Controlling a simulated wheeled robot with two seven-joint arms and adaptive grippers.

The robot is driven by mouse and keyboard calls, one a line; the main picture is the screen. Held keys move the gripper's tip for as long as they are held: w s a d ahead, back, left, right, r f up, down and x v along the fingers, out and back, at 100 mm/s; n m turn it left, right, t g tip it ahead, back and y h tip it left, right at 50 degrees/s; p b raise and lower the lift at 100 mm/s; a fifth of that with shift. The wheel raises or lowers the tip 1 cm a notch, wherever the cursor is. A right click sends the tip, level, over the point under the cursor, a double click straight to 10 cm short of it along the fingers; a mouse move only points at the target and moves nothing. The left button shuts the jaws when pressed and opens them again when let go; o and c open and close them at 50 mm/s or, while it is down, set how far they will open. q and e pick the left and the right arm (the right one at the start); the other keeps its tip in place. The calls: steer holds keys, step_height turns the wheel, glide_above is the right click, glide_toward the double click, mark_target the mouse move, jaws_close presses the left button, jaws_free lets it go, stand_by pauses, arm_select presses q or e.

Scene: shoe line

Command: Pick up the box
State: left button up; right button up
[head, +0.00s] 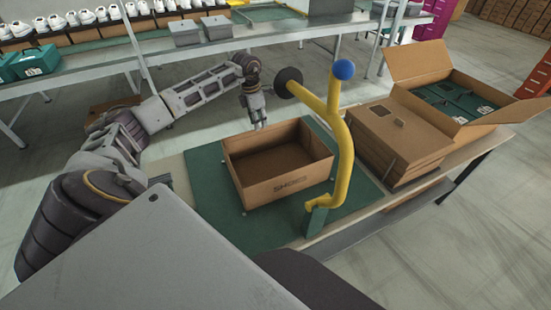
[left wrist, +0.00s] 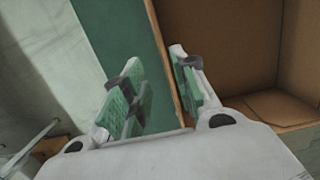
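An open, empty brown cardboard box (head: 290,188) with "SHOES" lettering on its front stands upright on the green mat (head: 214,208) on the table. My left gripper (head: 262,125) is at the box's back wall, with its fingers pointing down near the rim. In the left wrist view my left gripper (left wrist: 158,95) is open, with green pads apart. The box's wall edge (left wrist: 160,50) runs close to the right finger, and the box's inside lies to the right. The left finger is over the mat outside. I cannot tell whether a finger touches the wall. My right gripper is not in view.
Behind is a shelf with white shoes (head: 86,16) and grey boxes (head: 185,33).

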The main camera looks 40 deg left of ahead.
arm_select(q)
steer(key=shift+w+d+f, duration=0.1)
steer(key=shift+d+f, duration=0.1)
steer(key=shift+f, duration=0.4)
steer(key=shift+w+d+f, duration=0.1)
steer(key=shift+d+f, duration=0.1)
steer(key=shift+f, duration=0.45)
steer(key=shift+w+d+f, duration=0.1)
steer(key=shift+d+f, duration=0.1)
steer(key=shift+f, duration=0.4)
steer(key=shift+w+f, duration=0.1)
steer(key=shift+f, duration=0.6)
jaws_close()
